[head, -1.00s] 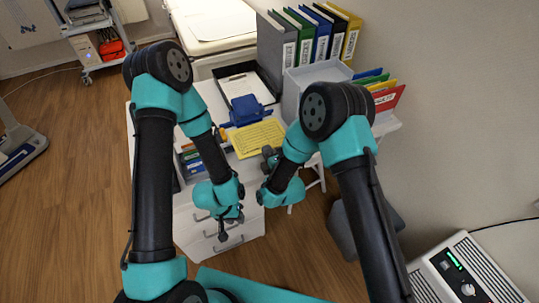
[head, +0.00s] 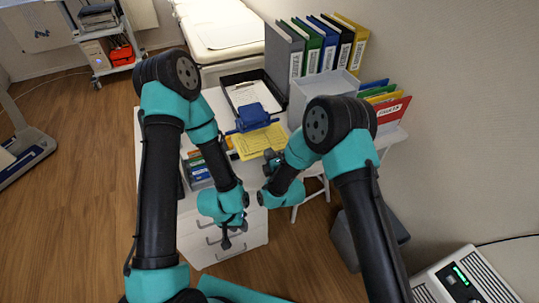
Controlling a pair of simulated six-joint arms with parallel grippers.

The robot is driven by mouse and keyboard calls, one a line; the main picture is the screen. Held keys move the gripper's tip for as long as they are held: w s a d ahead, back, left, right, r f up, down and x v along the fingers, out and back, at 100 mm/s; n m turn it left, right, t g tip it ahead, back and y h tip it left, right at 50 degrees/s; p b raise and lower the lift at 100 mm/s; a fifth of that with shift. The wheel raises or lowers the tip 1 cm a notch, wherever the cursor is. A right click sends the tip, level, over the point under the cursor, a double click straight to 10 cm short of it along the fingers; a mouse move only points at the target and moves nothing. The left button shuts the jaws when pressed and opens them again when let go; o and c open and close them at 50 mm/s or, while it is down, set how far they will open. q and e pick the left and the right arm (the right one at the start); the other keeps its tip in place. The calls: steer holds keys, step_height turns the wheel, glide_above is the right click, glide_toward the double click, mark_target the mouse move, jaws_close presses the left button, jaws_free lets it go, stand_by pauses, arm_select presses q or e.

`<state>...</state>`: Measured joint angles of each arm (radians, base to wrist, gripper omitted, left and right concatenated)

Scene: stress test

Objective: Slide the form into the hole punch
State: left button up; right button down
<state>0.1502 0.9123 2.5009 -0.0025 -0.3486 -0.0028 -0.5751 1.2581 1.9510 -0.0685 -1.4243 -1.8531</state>
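The yellow form (head: 257,143) lies flat near the front edge of the white desk in the head view. The blue hole punch (head: 252,117) stands just behind it, and the form's far edge is close against the punch. I cannot tell whether the edge is inside the slot. My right gripper (head: 271,158) is at the form's near right edge. Its fingers are small and partly hidden, so its grip is unclear. My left gripper (head: 226,241) hangs in front of the desk drawers, away from the form, and its opening cannot be made out.
A black tray with a clipboard (head: 247,91) lies behind the punch. A grey box (head: 316,86) and upright binders (head: 283,52) stand to the right. Coloured folders (head: 391,113) are at the far right. A card holder (head: 197,171) is left of the form.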

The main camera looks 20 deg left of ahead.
steer(key=shift+w+a, duration=0.35)
steer(key=shift+w, duration=0.05)
stand_by(0.6)
steer(key=c, duration=1.3)
jaws_free()
steer(key=shift+s, duration=0.1)
steer(key=v, duration=1.7)
steer(key=shift+s, duration=0.15)
steer(key=shift+d, duration=0.1)
